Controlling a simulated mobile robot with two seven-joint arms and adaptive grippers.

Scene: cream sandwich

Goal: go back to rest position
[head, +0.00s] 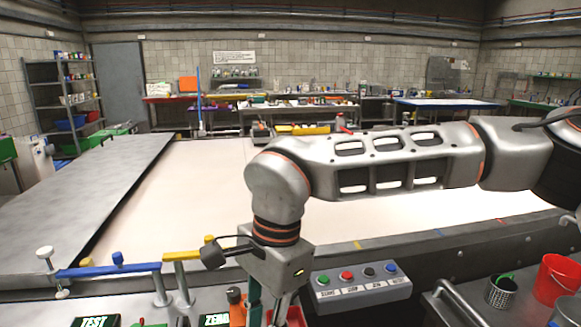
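My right arm reaches in from the right edge of the head view, runs across the middle and bends down at its wrist. My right gripper (267,297) points down at the bottom centre, over the front worktop. Its fingertips are low in the picture and partly cut off, so I cannot tell whether it is open or shut, or whether it holds anything. My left gripper is not in view.
A grey button panel (360,285) is right of the gripper. A mesh cup (502,293) and red bucket (557,280) stand at the right. A blue bar (108,270) and yellow bar (188,256) are on the left. The wide pale surface (190,215) beyond is clear.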

